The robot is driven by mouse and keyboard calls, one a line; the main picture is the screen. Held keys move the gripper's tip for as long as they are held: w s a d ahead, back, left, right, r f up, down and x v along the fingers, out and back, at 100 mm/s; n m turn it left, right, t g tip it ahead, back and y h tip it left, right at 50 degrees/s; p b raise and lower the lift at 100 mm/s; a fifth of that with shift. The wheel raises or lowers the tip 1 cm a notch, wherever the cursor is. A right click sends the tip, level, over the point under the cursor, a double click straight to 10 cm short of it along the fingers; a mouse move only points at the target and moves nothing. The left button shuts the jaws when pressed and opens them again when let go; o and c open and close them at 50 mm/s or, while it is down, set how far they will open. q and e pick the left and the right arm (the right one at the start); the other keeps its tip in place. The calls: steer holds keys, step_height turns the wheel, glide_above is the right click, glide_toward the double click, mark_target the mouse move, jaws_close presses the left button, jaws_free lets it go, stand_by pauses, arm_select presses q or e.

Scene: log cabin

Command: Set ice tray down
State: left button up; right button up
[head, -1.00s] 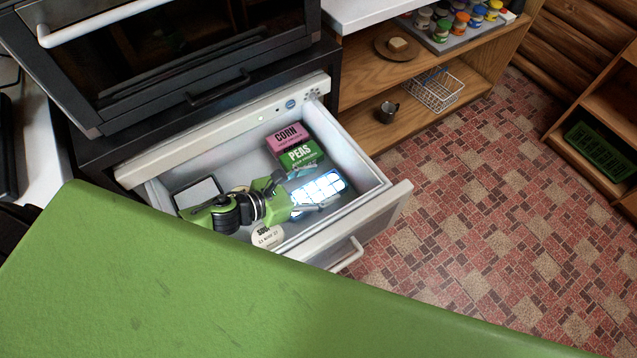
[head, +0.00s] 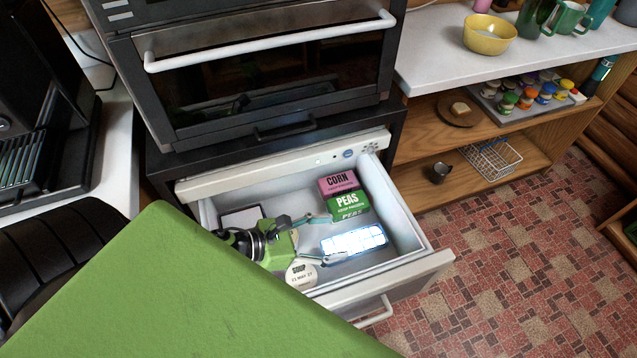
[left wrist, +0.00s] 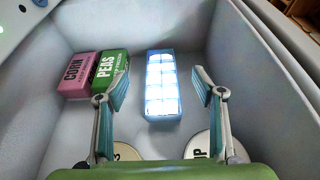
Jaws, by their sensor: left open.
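The ice tray (head: 355,241), blue with bright white cubes, lies flat on the floor of the open freezer drawer (head: 410,278). It also shows in the left wrist view (left wrist: 161,88), upright in the picture and ahead of the fingers. My left gripper (head: 334,237) is inside the drawer, to the left of the tray. Its two fingers are spread apart, with a visible gap between each finger and the tray in the wrist view. Nothing is held between them. My right gripper is not in view.
A pink corn box (head: 338,181) and a green peas box (head: 347,204) sit at the drawer's back. A round soup tub (head: 300,274) is near the front and a dark-edged box (head: 242,217) at the left. An oven (head: 270,75) stands above the drawer.

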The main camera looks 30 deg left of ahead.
arm_select(q)
steer(key=shift+v, duration=1.45)
steer(key=shift+p, duration=0.3)
